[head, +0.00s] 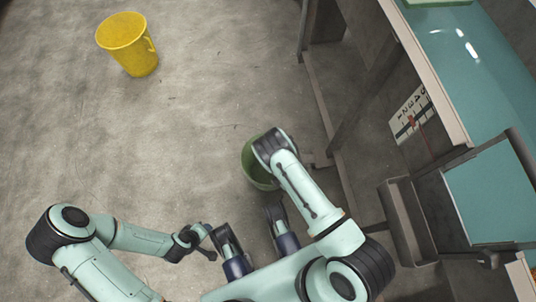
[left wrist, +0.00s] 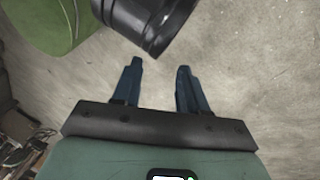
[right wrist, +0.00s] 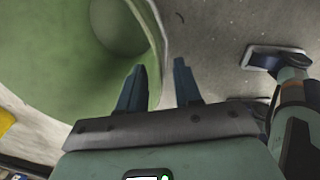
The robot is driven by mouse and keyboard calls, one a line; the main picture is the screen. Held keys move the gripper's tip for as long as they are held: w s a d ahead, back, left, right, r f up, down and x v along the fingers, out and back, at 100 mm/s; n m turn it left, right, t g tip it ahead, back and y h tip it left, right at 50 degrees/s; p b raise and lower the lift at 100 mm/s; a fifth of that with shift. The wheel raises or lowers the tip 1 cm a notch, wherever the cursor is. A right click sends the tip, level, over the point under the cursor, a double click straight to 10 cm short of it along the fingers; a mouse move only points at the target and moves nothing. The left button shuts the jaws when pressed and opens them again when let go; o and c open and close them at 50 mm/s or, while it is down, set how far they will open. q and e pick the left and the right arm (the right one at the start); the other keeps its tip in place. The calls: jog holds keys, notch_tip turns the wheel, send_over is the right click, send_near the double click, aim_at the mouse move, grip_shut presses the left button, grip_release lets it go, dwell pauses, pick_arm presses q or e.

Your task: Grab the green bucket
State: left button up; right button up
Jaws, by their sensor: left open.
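My right gripper is hidden behind that arm there. In the right wrist view the gripper (right wrist: 160,66) is open at the bucket's rim (right wrist: 158,35). One finger shows against the inside and the other over the floor outside; contact cannot be told. My left gripper (head: 206,240) is low and left of the bucket. In the left wrist view it (left wrist: 159,66) is open and empty, with the bucket (left wrist: 48,22) at the upper left.
A yellow bucket (head: 128,42) stands at the upper left. A workbench (head: 450,45) with a teal top, its legs and a grey bin (head: 406,220) fill the right side.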

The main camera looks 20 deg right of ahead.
jog(key=f, duration=0.1)
jog(key=f+b, duration=0.1)
jog(key=f, duration=0.1)
jog(key=w+f+b, duration=0.1)
jog(key=f, duration=0.1)
jog(key=shift+d, duration=0.25)
jog(key=shift+f+b, duration=0.3)
jog(key=shift+f, duration=0.15)
pick_arm(q)
jog(key=shift+y, duration=0.3)
jog(key=f, duration=0.1)
jog(key=w+a+f, duration=0.1)
jog(key=f, duration=0.1)
jog(key=shift+w+a+f, duration=0.3)
jog(key=shift+w+a, duration=0.05)
jog(key=shift+a, duration=0.05)
pick_arm(e)
grip_shut()
jog(key=shift+w, duration=0.1)
